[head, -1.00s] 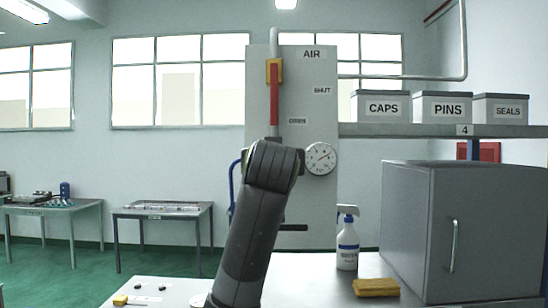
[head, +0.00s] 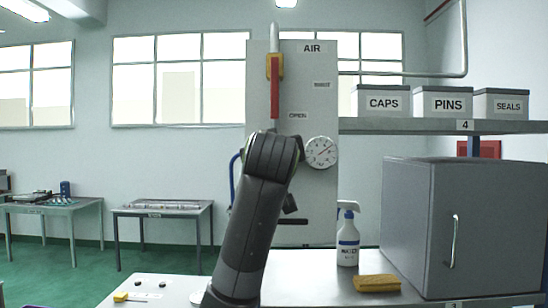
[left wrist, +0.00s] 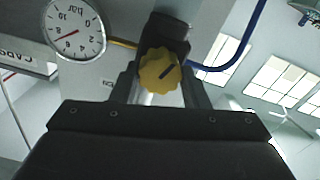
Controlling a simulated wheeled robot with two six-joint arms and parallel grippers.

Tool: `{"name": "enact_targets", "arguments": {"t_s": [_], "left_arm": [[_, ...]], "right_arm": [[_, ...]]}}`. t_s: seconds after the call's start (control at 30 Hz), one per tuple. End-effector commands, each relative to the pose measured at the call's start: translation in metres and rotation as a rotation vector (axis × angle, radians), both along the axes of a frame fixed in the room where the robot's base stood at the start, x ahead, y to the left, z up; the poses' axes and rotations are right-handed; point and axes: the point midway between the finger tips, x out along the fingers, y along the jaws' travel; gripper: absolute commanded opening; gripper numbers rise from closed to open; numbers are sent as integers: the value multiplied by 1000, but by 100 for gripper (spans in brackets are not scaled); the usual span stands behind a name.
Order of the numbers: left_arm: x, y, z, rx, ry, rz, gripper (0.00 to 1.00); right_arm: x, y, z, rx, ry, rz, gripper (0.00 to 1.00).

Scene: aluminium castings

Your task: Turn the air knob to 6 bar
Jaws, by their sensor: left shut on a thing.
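The yellow scalloped air knob (left wrist: 160,73) with a dark mark sits between the fingers of my left gripper (left wrist: 158,88), which is shut on it. There my left arm hides the knob and fingertips. My right gripper is not in view.
The grey air panel (head: 262,100) carries a red lever (head: 274,95) above my wrist. A blue hose (left wrist: 235,50) runs beside the knob. A spray bottle (head: 347,240), a yellow sponge (head: 377,283) and a grey cabinet (head: 460,225) stand on the bench to the right.

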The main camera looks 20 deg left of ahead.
Motion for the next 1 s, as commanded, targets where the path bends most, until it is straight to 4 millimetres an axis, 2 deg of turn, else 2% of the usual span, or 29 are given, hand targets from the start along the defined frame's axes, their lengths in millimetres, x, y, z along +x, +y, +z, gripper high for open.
{"name": "enact_targets", "arguments": {"t_s": [0.5,1.0], "left_arm": [[-1,1,0,-312,-93,0,18],[-1,2,1,-373,-110,0,18]], "right_arm": [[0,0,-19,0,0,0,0],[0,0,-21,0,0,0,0]]}}
